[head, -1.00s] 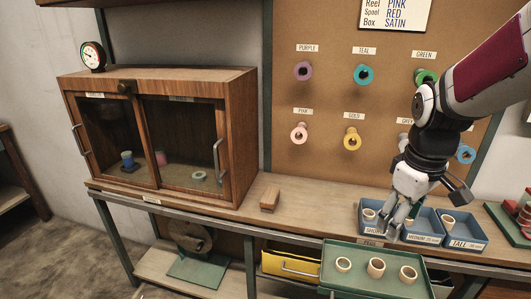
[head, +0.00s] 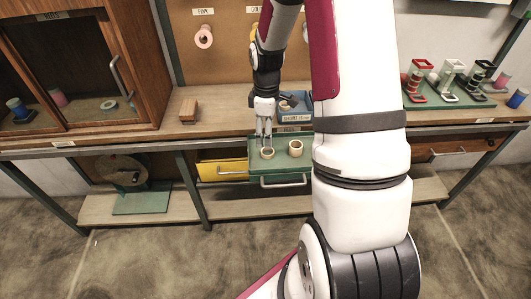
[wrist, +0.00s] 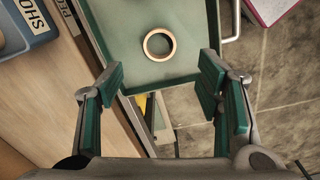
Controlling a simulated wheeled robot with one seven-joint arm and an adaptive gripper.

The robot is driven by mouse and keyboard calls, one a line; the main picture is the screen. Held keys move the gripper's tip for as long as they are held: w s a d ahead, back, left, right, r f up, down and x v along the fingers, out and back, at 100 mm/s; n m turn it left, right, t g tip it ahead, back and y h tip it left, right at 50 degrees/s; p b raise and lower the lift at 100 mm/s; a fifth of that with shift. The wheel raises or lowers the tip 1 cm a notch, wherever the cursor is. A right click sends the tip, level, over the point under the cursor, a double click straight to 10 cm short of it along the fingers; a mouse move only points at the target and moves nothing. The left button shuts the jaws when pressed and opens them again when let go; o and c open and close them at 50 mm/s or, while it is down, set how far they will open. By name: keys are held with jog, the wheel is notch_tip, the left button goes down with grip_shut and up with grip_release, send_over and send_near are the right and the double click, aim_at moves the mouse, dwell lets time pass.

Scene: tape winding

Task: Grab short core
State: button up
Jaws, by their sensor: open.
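The short core (head: 267,157) is a low tan ring lying flat on the green drawer-like tray (head: 283,165), at its left. In the wrist view the short core (wrist: 147,50) shows as a ring on the green tray surface (wrist: 190,20), ahead of the fingers and centred between them. My gripper (head: 264,144) points down just above the short core. In the wrist view my gripper (wrist: 161,72) is open and empty, with green-padded fingers spread to either side.
A taller core (head: 296,147) stands right of the short core. The blue short bin (head: 296,117) is behind the tray. My arm hides the tray's right side.

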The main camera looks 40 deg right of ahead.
aim_at(267, 154)
jog(key=shift+s+d+f, duration=0.1)
jog(key=shift+f, duration=1.7)
jog(key=shift+s+d+f, duration=0.1)
jog(key=shift+f, duration=1.65)
jog(key=c, duration=0.8)
